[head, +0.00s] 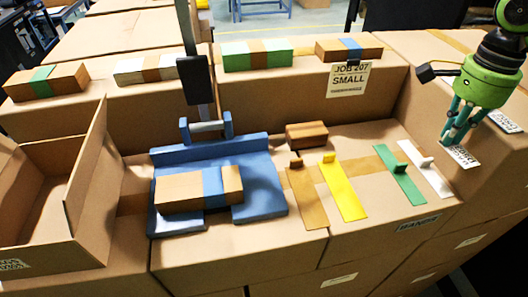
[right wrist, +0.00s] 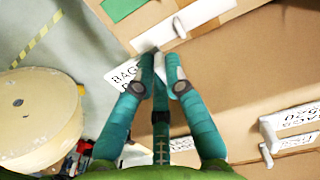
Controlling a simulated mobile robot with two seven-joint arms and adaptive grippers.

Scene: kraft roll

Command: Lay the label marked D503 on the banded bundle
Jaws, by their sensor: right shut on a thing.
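The banded bundle (head: 180,193) is a brown block with a blue band around it, lying on a blue fixture (head: 262,178). My right gripper (head: 449,140) is at the right end of the work surface, shut on a white label (head: 463,157). In the right wrist view the fingertips (right wrist: 157,66) meet over this label (right wrist: 124,75). Its first line begins "BAG"; the fingers hide the rest, so I cannot read its full code. Another white label (head: 504,121) lies farther right on a carton. My left gripper is not in view.
Brown, yellow (head: 343,190), green (head: 400,178) and white (head: 426,170) strips lie between the fixture and my right gripper. A small brown block (head: 307,135) stands behind them. An upright post rises behind the fixture. An open carton (head: 88,185) stands left. Banded bundles line the back ledge.

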